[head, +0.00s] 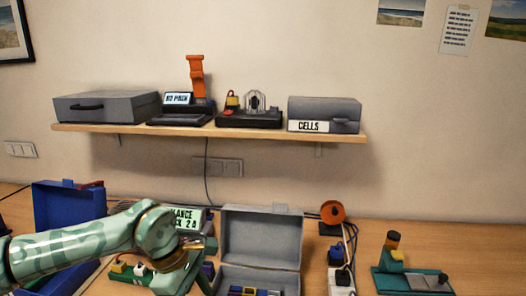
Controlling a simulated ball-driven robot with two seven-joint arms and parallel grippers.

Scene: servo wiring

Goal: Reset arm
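My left arm comes in from the left over the bench, patterned in pale and dark green. Its wrist bends down, and my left gripper (188,274) is at the lower edge of the picture, in front of a display unit and left of an open grey case. Its fingertips are not clearly visible, so I cannot tell whether it is open or holds anything. My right arm and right gripper are not in view.
The open grey case (260,238) holds small coloured items. A blue box (68,212) stands left, a display unit (188,219) behind my wrist. Right are a power strip (343,278), an orange reel (332,212) and a green device (412,280). A loaded shelf (205,131) hangs above.

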